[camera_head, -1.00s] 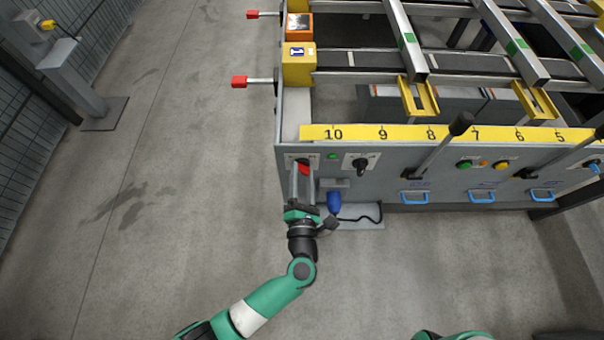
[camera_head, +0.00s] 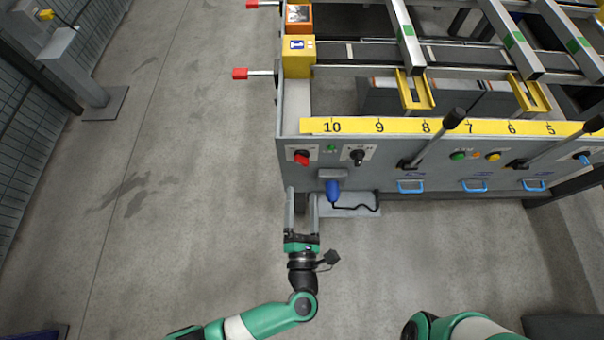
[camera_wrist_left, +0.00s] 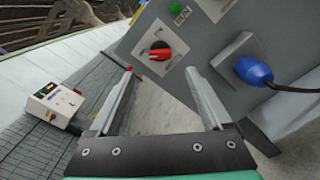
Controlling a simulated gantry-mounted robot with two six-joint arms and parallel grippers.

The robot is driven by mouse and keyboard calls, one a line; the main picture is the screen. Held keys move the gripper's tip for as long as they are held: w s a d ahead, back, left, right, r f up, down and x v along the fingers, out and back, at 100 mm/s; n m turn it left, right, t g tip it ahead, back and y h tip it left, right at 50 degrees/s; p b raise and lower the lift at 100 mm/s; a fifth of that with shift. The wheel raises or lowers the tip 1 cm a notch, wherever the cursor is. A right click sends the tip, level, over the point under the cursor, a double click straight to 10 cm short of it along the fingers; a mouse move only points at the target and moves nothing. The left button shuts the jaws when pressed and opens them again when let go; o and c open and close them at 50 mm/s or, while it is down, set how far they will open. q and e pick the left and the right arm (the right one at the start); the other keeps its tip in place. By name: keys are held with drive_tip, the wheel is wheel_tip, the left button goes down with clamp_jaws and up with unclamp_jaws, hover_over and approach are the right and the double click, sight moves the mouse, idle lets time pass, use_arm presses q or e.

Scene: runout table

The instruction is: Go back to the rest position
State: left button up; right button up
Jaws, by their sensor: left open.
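My left gripper (camera_head: 302,196) is open and empty, just in front of the runout table's grey front panel (camera_head: 400,160). It sits below a red rotary knob (camera_head: 301,158) and left of a blue plug (camera_head: 333,191). In the left wrist view its two fingers (camera_wrist_left: 160,82) are spread, with the red knob (camera_wrist_left: 160,51) beyond them and apart from them. The blue plug (camera_wrist_left: 254,71) lies to the right of the right finger. Of my right arm, only a green link shows at the bottom of the head view; its gripper is out of sight.
The panel also carries a black knob (camera_head: 358,157), a green button (camera_head: 458,156), black-topped levers (camera_head: 436,136) and blue handles (camera_head: 411,187). Red-tipped rods (camera_head: 240,73) stick out at the table's left. Open floor (camera_head: 170,200) lies left; a post (camera_head: 80,75) stands far left.

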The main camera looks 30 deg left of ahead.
use_arm(q)
drive_tip(key=shift+v, duration=1.05)
